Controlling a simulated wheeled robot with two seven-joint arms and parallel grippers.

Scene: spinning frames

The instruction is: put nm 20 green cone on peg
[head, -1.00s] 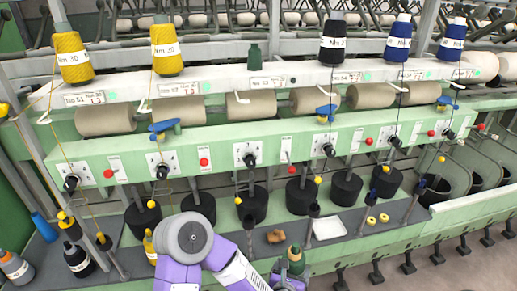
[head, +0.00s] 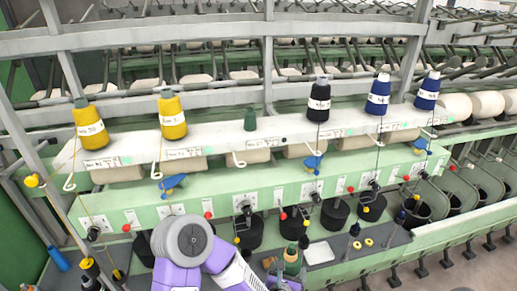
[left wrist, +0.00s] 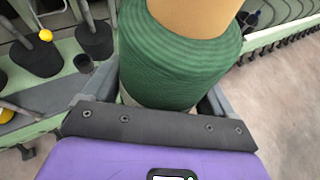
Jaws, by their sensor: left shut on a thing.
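My left gripper (left wrist: 165,112) is shut on a green cone of yarn (left wrist: 190,55), which fills the top middle of the left wrist view with a tan part above the green. In the head view the green cone (head: 292,257) shows at the lower middle, upright, in front of the machine's lower shelf. My left gripper (head: 286,280) is just below it, partly cut off by the bottom edge. A bare green peg (head: 250,120) stands on the white rail, between the yellow and black cones. My right gripper is not in view.
Two yellow cones (head: 173,116) stand on the white rail (head: 215,146) left of the peg. A black cone (head: 319,101) and two blue cones (head: 379,93) stand to its right. A green beam with blue parts (head: 313,162) and black pots (head: 335,212) lie below the rail.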

